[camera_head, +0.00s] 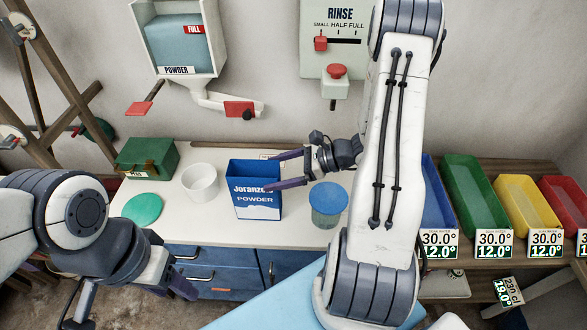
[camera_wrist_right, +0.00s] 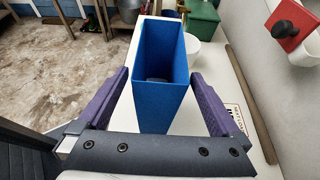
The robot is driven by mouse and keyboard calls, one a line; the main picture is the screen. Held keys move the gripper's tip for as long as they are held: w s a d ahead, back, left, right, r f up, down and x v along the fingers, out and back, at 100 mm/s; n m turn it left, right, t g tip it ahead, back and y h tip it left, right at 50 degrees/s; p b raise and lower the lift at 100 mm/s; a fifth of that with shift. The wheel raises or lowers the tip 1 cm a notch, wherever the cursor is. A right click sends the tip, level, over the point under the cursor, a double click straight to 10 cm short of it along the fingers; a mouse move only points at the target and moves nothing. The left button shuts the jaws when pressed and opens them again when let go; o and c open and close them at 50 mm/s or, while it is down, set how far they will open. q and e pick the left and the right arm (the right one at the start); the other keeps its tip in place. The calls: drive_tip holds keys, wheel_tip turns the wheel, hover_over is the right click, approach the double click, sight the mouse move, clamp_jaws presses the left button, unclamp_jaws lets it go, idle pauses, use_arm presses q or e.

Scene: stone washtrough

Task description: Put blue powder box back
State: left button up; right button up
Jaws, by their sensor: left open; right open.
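The blue powder box (camera_head: 257,203), open-topped with "Joranzen POWDER" on its front, stands upright on the white counter. My right gripper (camera_head: 272,172) is open at the box's right end, one finger towards its back and one across its front. In the right wrist view the box (camera_wrist_right: 165,60) stands between the open fingers of the right gripper (camera_wrist_right: 161,85), with gaps at both sides near the bottom. Its inside is mostly dark. My left gripper (camera_head: 130,300) is open and empty at the lower left, in front of the drawers, away from the box.
A white cup (camera_head: 200,184), green box (camera_head: 147,157) and green disc (camera_head: 143,209) are left of the powder box. A blue-green container (camera_head: 328,205) stands close on its right. The powder dispenser (camera_head: 180,42) hangs above. Coloured bins (camera_head: 475,195) line the right.

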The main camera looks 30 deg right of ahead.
use_arm(q)
drive_tip(key=shift+f+b, duration=0.35)
drive_tip(key=shift+f, duration=0.15)
use_arm(e)
drive_tip(key=v, duration=0.6)
drive_tip(key=shift+a, duration=0.1)
